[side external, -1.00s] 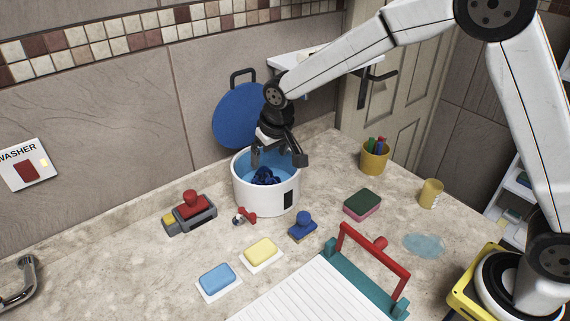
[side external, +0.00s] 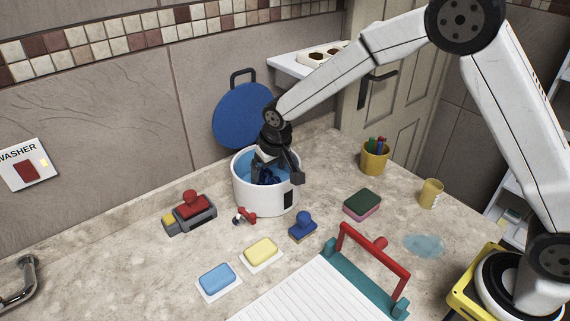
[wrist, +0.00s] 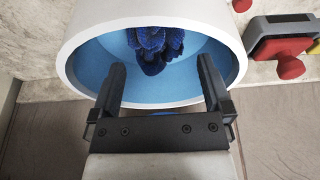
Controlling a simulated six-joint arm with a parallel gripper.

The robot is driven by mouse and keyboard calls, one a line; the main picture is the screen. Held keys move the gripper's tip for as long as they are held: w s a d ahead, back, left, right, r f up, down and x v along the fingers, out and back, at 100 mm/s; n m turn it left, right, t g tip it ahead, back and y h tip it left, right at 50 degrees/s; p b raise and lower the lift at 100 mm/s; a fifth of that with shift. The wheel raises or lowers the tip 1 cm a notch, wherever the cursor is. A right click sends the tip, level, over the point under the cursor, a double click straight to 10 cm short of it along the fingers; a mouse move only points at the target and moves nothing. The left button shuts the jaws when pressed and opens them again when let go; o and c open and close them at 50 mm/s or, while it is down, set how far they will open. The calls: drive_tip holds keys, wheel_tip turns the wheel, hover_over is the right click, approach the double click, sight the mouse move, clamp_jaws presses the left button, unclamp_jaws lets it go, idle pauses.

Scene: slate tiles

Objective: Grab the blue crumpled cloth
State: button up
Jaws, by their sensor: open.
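The blue crumpled cloth (wrist: 152,45) is dark blue and bunched up inside a round white pot with a light blue inside (wrist: 232,40). In the side external view the pot (side external: 262,202) stands on the counter, and the cloth (side external: 265,177) is mostly hidden behind my gripper. My gripper (side external: 265,176) reaches down into the pot's opening. In the wrist view my gripper (wrist: 160,75) is open, its two fingers apart with the cloth ahead of them, roughly centred between. I cannot tell whether the fingertips touch the cloth.
A blue round board (side external: 243,115) leans on the wall behind the pot. A red-handled tool (side external: 192,208), a red-and-white item (side external: 245,216), a blue stamp (side external: 303,227) and a sponge (side external: 362,204) lie nearby. A yellow cup with pens (side external: 374,158) stands to the right.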

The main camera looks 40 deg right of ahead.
sight(267, 179)
drive_tip(key=shift+x, duration=2.6)
drive_tip(key=shift+d, duration=0.1)
drive_tip(key=c, duration=0.9)
drive_tip(key=shift+r, duration=0.1)
drive_tip(key=shift+r, duration=5)
